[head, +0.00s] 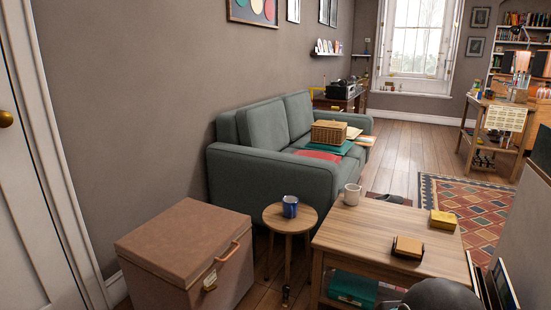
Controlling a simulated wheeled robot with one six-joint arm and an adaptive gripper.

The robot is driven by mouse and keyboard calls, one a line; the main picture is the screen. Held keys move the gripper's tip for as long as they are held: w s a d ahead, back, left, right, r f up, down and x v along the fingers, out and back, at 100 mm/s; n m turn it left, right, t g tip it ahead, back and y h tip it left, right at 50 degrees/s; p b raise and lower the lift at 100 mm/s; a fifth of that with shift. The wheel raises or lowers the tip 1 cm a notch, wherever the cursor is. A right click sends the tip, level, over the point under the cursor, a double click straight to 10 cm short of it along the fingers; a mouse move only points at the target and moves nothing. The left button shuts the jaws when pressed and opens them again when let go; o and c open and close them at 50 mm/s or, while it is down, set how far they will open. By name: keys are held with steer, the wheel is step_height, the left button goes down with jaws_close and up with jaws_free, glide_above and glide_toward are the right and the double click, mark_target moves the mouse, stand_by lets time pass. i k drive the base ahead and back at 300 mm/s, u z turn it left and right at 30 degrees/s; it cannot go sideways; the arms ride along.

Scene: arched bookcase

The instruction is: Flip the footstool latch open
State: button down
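The footstool (150,276) is a brown, box-shaped piece with a flat lid (185,238), at the lower left in the head view. The lid lies flat on the box. A small brass-coloured latch (210,281) sits on the side facing right, just below the lid's edge. It is too small to tell its exact position. A copper-coloured bar handle (229,251) is near it on the same side. My gripper is not in view, and nothing is seen touching the footstool.
A round stool (290,219) with a blue mug (290,206) stands close right of the footstool. A green sofa (262,178) is behind. A white door (30,180) is at left.

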mark_target(205, 289)
steer(key=u, duration=0.05)
steer(key=k, duration=0.5)
steer(key=u, duration=1.75)
steer(key=i, duration=1.1)
steer(key=z, duration=2)
